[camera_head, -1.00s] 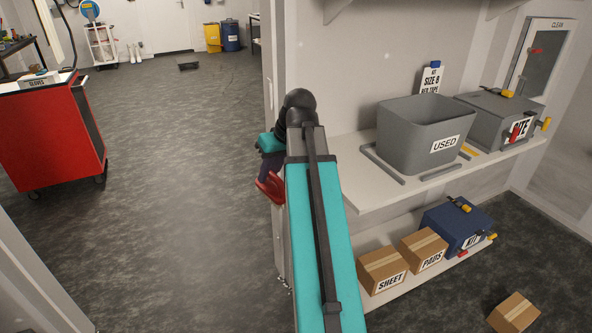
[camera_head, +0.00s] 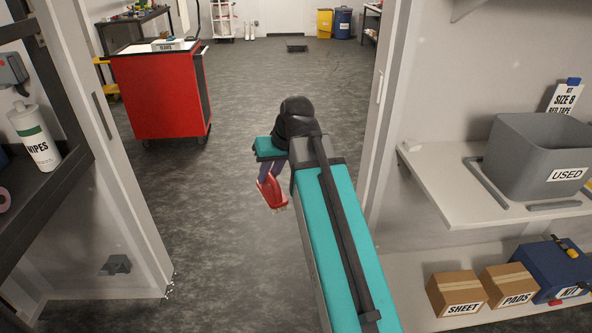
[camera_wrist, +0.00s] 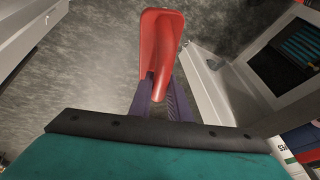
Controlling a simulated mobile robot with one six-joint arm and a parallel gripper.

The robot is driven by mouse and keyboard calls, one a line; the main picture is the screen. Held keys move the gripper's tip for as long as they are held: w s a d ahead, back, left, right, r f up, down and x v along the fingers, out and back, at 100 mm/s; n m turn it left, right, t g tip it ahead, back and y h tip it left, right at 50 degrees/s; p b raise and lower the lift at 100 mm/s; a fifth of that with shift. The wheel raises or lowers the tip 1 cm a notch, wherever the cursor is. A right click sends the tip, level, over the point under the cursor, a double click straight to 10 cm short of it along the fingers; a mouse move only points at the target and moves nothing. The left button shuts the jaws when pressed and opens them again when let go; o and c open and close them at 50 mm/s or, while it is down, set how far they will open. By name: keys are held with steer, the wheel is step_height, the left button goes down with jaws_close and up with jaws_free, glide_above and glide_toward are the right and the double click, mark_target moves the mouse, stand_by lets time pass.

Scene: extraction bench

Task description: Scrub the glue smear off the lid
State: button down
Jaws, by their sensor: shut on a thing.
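My gripper (camera_head: 268,178) is shut on a red tool (camera_head: 273,194) and holds it in the air over the floor, in the middle of the head view. In the wrist view the tool (camera_wrist: 162,38) has a broad, flat red end and a narrower handle between the purple fingers of my gripper (camera_wrist: 160,92). Its working face cannot be made out. I cannot pick out a lid with a glue smear in either view.
I face a doorway between a left frame (camera_head: 128,200) and a right wall edge (camera_head: 385,110). A red cart (camera_head: 160,95) stands beyond it on the left. Right shelves hold a grey USED bin (camera_head: 535,150) and boxes. A WIPES bottle (camera_head: 35,140) stands left. The floor ahead is clear.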

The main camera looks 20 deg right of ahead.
steer(key=a, duration=0.5)
steer(key=shift+w+a+f, duration=0.15)
steer(key=shift+w, duration=0.15)
